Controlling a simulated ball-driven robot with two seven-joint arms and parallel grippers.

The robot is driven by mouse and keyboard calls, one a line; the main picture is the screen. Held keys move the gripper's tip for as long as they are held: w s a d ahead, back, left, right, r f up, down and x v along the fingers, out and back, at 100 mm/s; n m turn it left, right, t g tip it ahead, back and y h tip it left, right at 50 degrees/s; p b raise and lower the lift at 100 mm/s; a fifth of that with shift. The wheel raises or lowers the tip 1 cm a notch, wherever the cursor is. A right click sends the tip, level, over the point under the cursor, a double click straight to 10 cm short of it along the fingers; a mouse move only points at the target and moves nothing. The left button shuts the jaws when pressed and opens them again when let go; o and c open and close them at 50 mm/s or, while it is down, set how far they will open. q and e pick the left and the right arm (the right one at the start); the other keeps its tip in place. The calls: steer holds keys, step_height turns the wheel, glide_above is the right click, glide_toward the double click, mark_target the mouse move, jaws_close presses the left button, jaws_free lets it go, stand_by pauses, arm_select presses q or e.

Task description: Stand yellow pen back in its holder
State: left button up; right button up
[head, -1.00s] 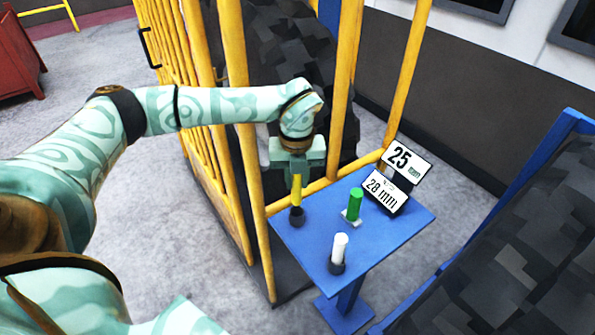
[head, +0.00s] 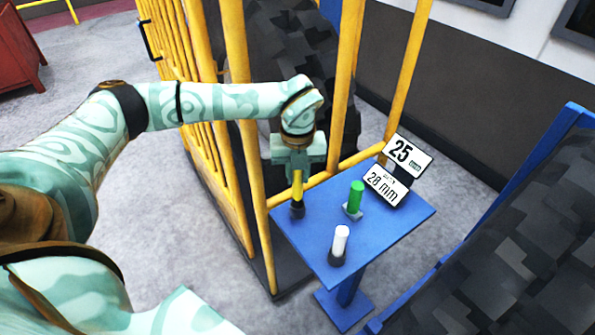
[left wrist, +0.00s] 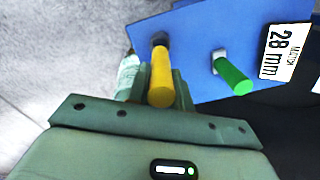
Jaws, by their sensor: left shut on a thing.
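My left gripper (head: 298,170) is shut on the yellow pen (head: 297,187), which points down from the jaws. A small dark holder (head: 297,210) stands at the left corner of the blue table, directly below the pen. The pen's lower end meets the holder's mouth in the head view; I cannot tell how deep it sits. In the left wrist view the yellow pen (left wrist: 162,80) lies between the fingers, its far end at the dark holder (left wrist: 158,39). My right gripper is not in view.
The blue table (head: 385,235) also bears a green pen (head: 356,194) and a white pen (head: 340,241), each upright in a holder. Signs reading 25 and 28 mm (head: 385,185) stand at its back. Yellow bars (head: 240,100) rise close beside my left arm.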

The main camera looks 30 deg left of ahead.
mark_target(298, 189)
arm_select(q)
steer(key=shift+p, duration=0.55)
stand_by(0.9)
steer(key=shift+f+b, duration=1.4)
steer(key=shift+f, duration=1.3)
steer(key=o, duration=0.9)
steer(key=shift+c, duration=0.2)
step_height(298, 189, up, 16)
steer(key=shift+s+d+r+p, duration=0.15)
steer(key=shift+p, duration=1.05)
